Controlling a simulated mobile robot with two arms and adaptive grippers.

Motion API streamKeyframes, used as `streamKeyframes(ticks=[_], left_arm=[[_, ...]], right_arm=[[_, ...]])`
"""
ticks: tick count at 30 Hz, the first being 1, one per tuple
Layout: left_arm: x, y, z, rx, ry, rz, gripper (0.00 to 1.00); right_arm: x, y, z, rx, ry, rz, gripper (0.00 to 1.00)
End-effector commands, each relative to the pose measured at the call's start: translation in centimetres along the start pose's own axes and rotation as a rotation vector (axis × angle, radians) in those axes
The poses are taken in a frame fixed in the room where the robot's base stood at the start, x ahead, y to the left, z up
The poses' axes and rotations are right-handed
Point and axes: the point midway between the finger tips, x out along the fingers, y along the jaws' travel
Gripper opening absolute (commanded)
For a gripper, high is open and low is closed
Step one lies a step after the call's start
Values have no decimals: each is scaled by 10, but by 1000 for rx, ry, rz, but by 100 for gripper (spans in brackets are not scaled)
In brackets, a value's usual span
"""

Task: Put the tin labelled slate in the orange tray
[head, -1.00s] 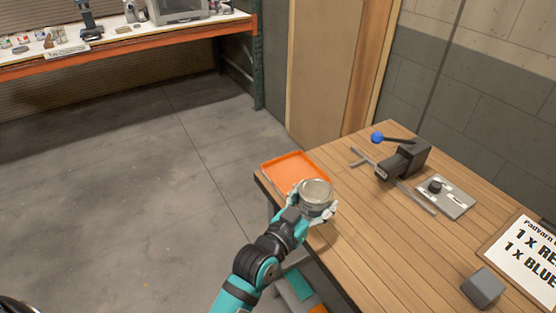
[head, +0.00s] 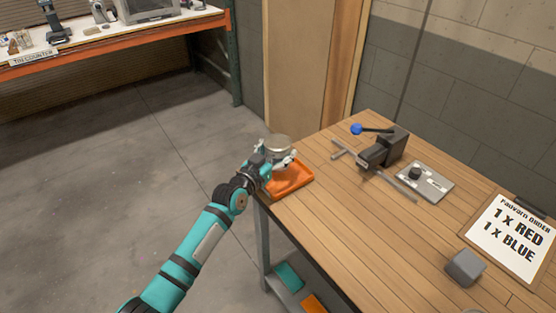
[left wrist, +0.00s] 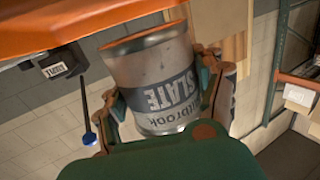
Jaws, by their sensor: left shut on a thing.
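The tin labelled slate (head: 278,143) is a grey metal can. Its label reads SLATE, upside down in the left wrist view (left wrist: 165,85). My left gripper (head: 275,158) is shut around the tin's sides and holds it over the orange tray (head: 295,181), at the left corner of the wooden table. The tray's orange (left wrist: 80,20) shows close to the tin's end at the top of the left wrist view; I cannot tell whether they touch. The gripper and tin hide part of the tray. My right gripper is not in view.
On the table (head: 330,220) are a dark clamp-like device (head: 385,148) with a blue-knobbed lever, a grey plate with a knob (head: 425,182), a grey block (head: 465,267) and an order sign (head: 511,236). A counter (head: 120,42) stands at the back left.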

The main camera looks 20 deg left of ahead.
Motion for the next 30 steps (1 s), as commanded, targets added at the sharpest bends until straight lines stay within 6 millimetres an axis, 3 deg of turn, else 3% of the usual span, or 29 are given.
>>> streamKeyframes(ticks=[6,19,20,25,30], left_arm=[[1,0,29,2,-3,1,26],[2,1,37,1,0,0,26],[1,1,37,1,-1,1,71],[1,1,36,1,-2,1,93],[1,1,36,1,-2,1,93]], right_arm=[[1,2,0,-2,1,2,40],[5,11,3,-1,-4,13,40],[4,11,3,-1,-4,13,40],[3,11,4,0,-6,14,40],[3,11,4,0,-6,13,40]])
